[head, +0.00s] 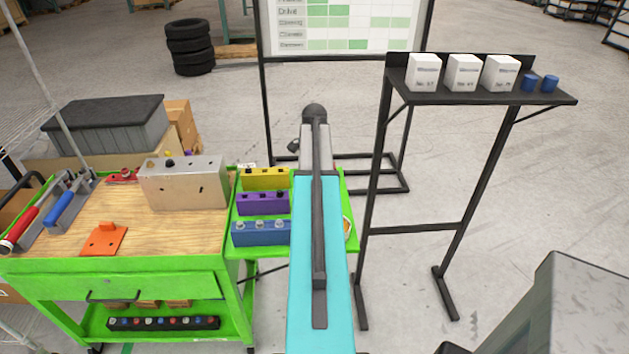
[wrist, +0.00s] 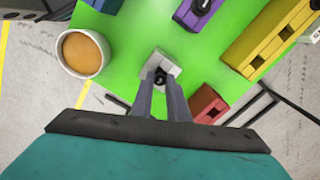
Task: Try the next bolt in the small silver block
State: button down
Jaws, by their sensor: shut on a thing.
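The small silver block (wrist: 163,62) stands on the green side shelf in the middle of the wrist view. My gripper (wrist: 160,79) is directly over it, with both fingers closed around a dark bolt (wrist: 159,76). The bolt's head shows between the fingertips and overlaps the block's near part. I cannot tell from this angle whether the bolt is in a hole or just above it. In the head view my own arm hides the gripper, the bolt and the small silver block.
A cup (wrist: 82,52) stands left of the silver block. A red block (wrist: 207,103), a yellow block (wrist: 268,40) and a purple block (wrist: 203,7) stand to its right. The head view also shows a blue block (head: 260,234) and a larger metal block (head: 185,187).

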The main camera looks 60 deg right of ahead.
jog(key=shift+f, duration=0.25)
jog(key=c, duration=1.6)
grip_release()
jog(key=shift+c, duration=0.2)
jog(key=shift+r+p, duration=1.95)
jog(key=shift+r, duration=1.05)
